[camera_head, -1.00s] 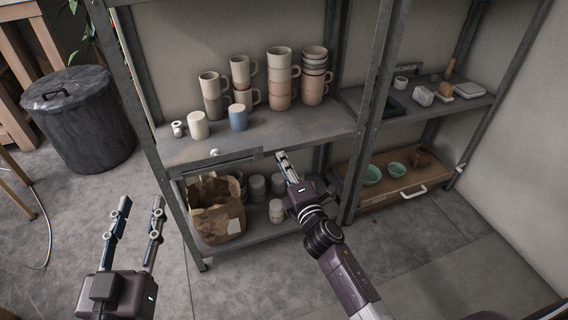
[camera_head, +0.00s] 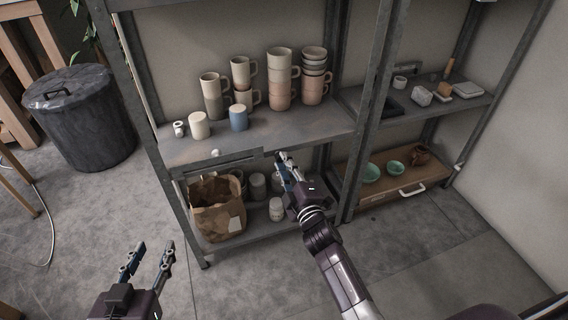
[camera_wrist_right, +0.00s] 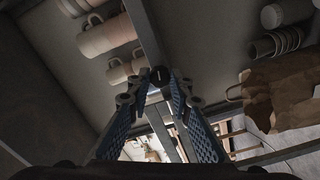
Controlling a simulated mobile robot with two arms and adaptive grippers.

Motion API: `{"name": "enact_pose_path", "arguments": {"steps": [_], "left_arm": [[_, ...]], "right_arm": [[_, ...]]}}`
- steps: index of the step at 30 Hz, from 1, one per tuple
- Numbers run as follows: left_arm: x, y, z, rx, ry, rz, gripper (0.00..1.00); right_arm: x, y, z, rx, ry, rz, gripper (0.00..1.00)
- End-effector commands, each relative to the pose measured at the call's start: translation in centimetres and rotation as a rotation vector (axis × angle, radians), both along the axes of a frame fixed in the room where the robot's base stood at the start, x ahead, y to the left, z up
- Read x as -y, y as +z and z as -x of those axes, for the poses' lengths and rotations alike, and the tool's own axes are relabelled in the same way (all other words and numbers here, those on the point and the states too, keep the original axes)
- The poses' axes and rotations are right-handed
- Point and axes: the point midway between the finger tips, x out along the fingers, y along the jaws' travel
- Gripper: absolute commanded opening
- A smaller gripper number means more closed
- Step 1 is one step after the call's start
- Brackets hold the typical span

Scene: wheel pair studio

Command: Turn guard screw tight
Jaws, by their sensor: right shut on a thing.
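The guard screw (camera_wrist_right: 158,75) shows in the right wrist view as a dark round head with a pale line on it, between my fingertips. My right gripper (camera_wrist_right: 158,88) is shut on it. In the head view my right gripper (camera_head: 285,157) is at the shelf's front edge, by the right end of a flat metal guard (camera_head: 218,165); the screw is hidden there by the fingers. My left gripper (camera_head: 154,248) is open and empty, low over the floor in front of the shelf.
Stacked mugs (camera_head: 281,80), a blue cup (camera_head: 238,117) and a small white fitting (camera_head: 179,129) stand on the upper shelf. A paper bag (camera_head: 217,215) and jars are below. A bin (camera_head: 80,120) stands left. The floor in front is clear.

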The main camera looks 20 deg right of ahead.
Motion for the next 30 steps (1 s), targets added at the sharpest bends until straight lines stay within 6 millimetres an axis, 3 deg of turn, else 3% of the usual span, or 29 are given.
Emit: {"name": "enact_pose_path", "arguments": {"steps": [12, 13, 17, 26, 30], "left_arm": [[0.0, -0.2, 0.1, -0.007, 0.001, -0.002, 0.36], [0.0, -0.2, 0.1, -0.007, 0.001, -0.002, 0.36], [0.0, -0.1, 0.1, -0.006, 0.001, -0.002, 0.36], [0.0, -0.1, 0.1, -0.004, 0.0, -0.001, 0.36], [0.0, -0.1, 0.1, -0.004, 0.0, -0.001, 0.36]], "right_arm": [[0.1, -0.2, 0.1, -0.004, -0.002, -0.008, 0.0], [0.1, -0.2, 0.1, -0.004, -0.002, -0.007, 0.23], [0.0, -0.2, 0.0, -0.004, -0.002, -0.007, 0.37], [0.0, -0.1, 0.1, -0.001, -0.001, -0.005, 0.37], [0.1, -0.2, 1.3, -0.004, -0.001, -0.005, 0.37]]}}
